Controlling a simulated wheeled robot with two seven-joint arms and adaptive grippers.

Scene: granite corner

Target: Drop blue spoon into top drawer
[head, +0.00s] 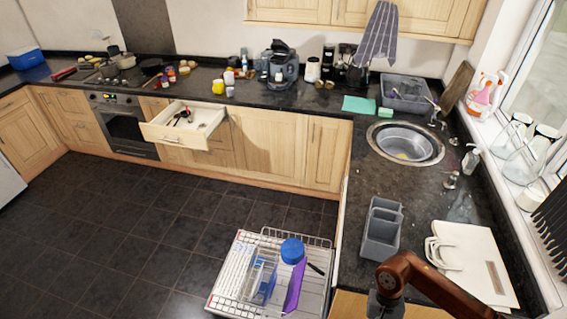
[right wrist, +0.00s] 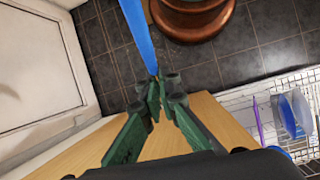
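The blue spoon (right wrist: 137,35) shows in the right wrist view as a long blue strip running up from my right gripper (right wrist: 162,92). The green fingers are closed together around its lower end; the far end of the spoon is cut off at the picture's top. In the head view neither the spoon nor the right fingertips can be made out; only my brown right arm shows at the bottom right. The top drawer (head: 159,133) stands pulled open under the far counter, right of the oven, with a few dark and red utensils inside. My left gripper is not in view.
An open dishwasher rack (head: 228,283) with a blue-lidded container (head: 292,251) and a purple item (head: 295,287) stands out from the right cabinets. A grey caddy (head: 381,235) and white boards (head: 478,258) lie on the right counter. The dark tiled floor (head: 110,235) is clear.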

